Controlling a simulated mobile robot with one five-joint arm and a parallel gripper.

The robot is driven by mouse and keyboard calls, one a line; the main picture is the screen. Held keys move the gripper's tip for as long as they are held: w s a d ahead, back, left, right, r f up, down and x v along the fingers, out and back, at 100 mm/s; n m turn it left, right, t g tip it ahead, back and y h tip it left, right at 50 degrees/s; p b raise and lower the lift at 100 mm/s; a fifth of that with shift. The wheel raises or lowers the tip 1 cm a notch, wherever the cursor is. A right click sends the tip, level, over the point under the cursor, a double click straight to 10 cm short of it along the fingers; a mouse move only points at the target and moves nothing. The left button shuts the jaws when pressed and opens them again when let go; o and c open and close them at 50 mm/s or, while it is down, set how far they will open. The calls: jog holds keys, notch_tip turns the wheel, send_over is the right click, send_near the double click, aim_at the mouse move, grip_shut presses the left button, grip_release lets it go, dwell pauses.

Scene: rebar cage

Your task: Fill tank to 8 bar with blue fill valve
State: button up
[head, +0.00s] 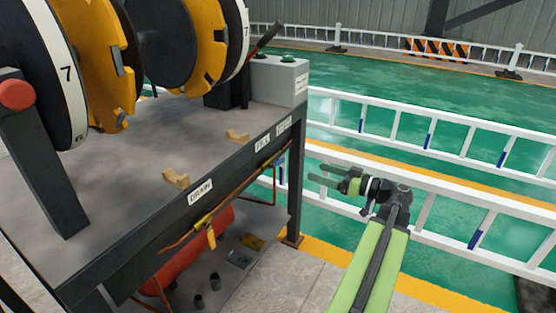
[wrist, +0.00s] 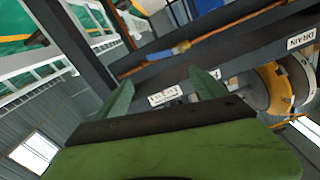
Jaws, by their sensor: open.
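The red tank (head: 212,245) lies under the workbench, partly hidden by the bench's front beam. A copper pipe (head: 170,247) runs along the bench front, with a yellow valve handle (head: 211,238) below the DRAIN label (head: 200,191). In the wrist view, a small blue piece (wrist: 183,47) sits on the copper pipe beside a yellow-orange part; it may be the blue fill valve. In the wrist view, my gripper (wrist: 163,80) shows both fingers apart.
The bench top (head: 120,165) carries large numbered drums and a grey box (head: 279,80) with a green button. A dark bench leg (head: 294,190) stands between the pipe and my gripper. White railings (head: 440,190) run behind my arm. No pressure reading is legible.

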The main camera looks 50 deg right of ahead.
aim_at(281, 160)
jog(key=x, duration=1.5)
jog(key=shift+w, duration=0.35)
grip_shut()
